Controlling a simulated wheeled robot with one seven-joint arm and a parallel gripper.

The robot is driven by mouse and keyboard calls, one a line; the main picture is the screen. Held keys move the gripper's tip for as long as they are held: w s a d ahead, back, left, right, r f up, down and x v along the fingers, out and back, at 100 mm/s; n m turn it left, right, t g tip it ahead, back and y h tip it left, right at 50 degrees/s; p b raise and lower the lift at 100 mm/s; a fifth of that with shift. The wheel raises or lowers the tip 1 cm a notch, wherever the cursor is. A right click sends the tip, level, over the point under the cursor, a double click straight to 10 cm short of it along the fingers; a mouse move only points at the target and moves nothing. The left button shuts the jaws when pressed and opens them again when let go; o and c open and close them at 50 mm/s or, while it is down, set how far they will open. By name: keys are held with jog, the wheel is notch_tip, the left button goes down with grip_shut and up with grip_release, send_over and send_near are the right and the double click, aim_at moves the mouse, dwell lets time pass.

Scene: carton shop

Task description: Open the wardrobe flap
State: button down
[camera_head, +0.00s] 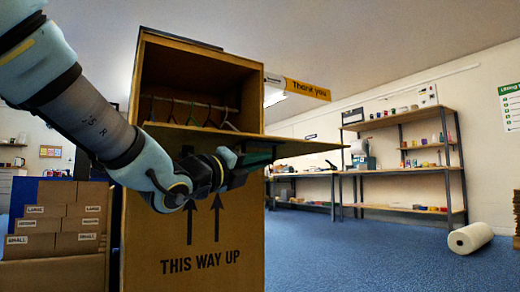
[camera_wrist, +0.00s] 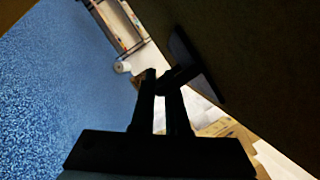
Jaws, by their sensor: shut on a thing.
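The wardrobe carton (camera_head: 150,235) stands upright at centre left in the head view, marked "THIS WAY UP". Its flap (camera_head: 295,147) sticks out towards the right, about level, below the open upper part. Inside the opening, hangers (camera_head: 190,112) hang on a rail. My gripper (camera_head: 258,160) is under the flap; its fingertips are hard to make out there. In the wrist view the flap's dark underside (camera_wrist: 255,60) fills the upper right. My gripper (camera_wrist: 160,80) is shut on the flap's dark handle (camera_wrist: 198,65), though the contact is in shadow.
Stacked labelled boxes (camera_head: 60,228) stand left of the carton. Shelves (camera_head: 400,170) with small goods line the back right wall. A white roll (camera_head: 470,238) lies on the blue floor at right. The floor (camera_head: 350,255) right of the carton is clear.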

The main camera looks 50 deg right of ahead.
notch_tip(320, 180, down, 8)
jog(key=w+m+b, duration=0.1)
jog(key=shift+d+g, duration=0.35)
jog(key=shift+g, duration=0.05)
jog(key=c, duration=0.9)
grip_release()
jog(key=shift+w, duration=0.1)
jog(key=shift+w+a, duration=0.1)
jog(key=shift+a, duration=0.05)
jog(key=p+v, duration=0.3)
jog(key=v, duration=0.7)
jog(key=shift+a+f, duration=0.25)
